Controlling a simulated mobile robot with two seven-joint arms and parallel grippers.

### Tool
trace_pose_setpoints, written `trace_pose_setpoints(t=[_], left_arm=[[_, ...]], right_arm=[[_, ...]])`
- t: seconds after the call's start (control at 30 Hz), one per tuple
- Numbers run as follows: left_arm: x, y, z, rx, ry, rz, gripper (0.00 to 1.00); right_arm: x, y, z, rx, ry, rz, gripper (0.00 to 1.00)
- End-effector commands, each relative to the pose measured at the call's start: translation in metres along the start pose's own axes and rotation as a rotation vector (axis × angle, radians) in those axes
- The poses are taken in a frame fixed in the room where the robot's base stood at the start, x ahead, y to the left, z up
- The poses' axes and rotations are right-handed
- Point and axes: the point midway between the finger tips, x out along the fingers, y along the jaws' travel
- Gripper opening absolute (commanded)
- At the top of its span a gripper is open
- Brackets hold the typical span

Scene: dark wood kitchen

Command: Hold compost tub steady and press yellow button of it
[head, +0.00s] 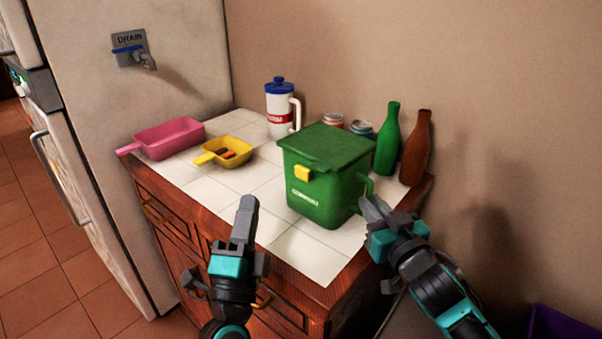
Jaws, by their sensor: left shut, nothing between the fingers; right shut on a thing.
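The green compost tub (322,180) stands upright on the white tiled counter, its lid (330,146) down. The yellow button (302,173) is on the upper front of the tub, facing left and toward me. A green handle (367,187) sticks out from the tub's right side. My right gripper (367,206) is shut on this handle at its lower part; the fingers partly hide it.
A pink scoop (170,139) and a yellow scoop (226,152) with small dark and orange items lie on the left. A white jug (280,110), several cans, a green bottle (388,140) and a brown bottle (416,148) stand behind the tub. Tiles left of the tub are clear.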

Motion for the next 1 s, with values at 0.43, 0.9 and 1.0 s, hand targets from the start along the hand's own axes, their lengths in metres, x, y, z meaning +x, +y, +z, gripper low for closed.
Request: trace_pose_setpoints(t=[0.43,0.9,1.0], left_arm=[[0.032,0.022,-0.023,-0.001,0.0,-0.002,0.0],[0.061,0.044,-0.044,-0.001,-0.001,0.0,0.0],[0.062,0.045,-0.045,0.0,0.0,0.0,0.0]], right_arm=[[0.0,0.0,0.0,-0.001,0.0,0.0,0.0],[0.0,0.0,0.0,-0.001,-0.001,0.0,0.0],[0.0,0.0,0.0,-0.001,-0.001,0.0,0.0]])
